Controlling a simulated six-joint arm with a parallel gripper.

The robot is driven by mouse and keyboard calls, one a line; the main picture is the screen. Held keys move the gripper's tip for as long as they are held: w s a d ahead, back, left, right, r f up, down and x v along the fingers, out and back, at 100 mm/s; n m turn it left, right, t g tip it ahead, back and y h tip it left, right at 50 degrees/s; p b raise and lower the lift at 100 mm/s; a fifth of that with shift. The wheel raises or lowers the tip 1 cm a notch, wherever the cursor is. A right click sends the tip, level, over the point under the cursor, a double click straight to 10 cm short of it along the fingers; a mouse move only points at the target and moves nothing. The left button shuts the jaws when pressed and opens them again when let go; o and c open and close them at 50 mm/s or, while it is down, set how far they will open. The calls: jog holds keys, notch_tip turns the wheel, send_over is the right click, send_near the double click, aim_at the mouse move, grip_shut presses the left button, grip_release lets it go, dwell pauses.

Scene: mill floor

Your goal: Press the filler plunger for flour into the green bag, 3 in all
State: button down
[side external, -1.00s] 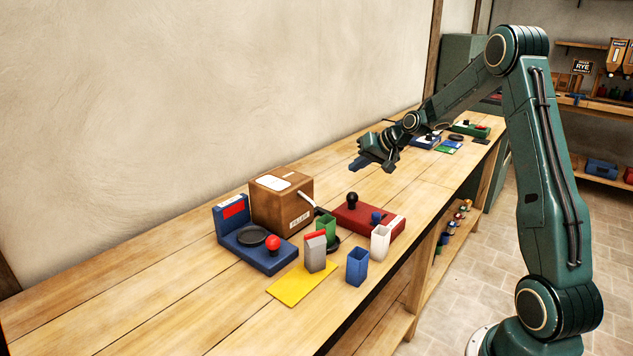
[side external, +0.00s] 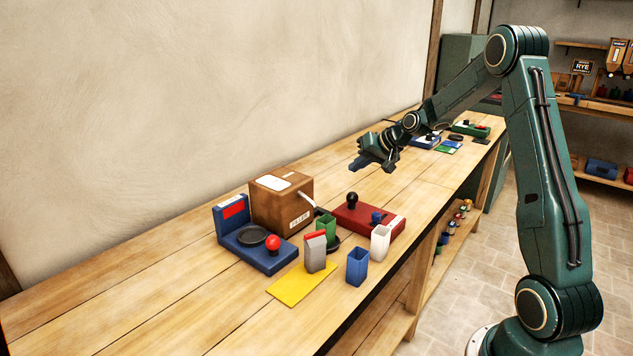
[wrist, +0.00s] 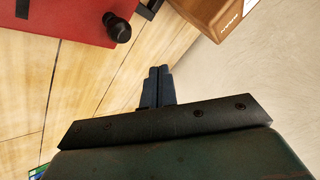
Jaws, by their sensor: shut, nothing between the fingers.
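The brown filler box (side external: 268,212) stands on the bench with a pale spout or lever (side external: 307,199) on its right side. I cannot tell for certain which part is the plunger. My gripper (side external: 358,164) is shut and empty, above the bench, behind and right of the filler. In the wrist view its fingers (wrist: 157,85) are together, with the box (wrist: 203,14) beyond them.
A red base (side external: 376,222) with a black knob (side external: 352,199) is right of the green bag. A blue scale-like device (side external: 262,258) with a red knob (side external: 273,242) is left.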

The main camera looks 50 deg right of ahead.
aim_at(356, 195)
notch_tip(356, 195, up, 4)
jog(key=shift+f, duration=0.1)
dwell(0.4)
jog(key=shift+f, duration=0.15)
jog(key=shift+f, duration=4.2)
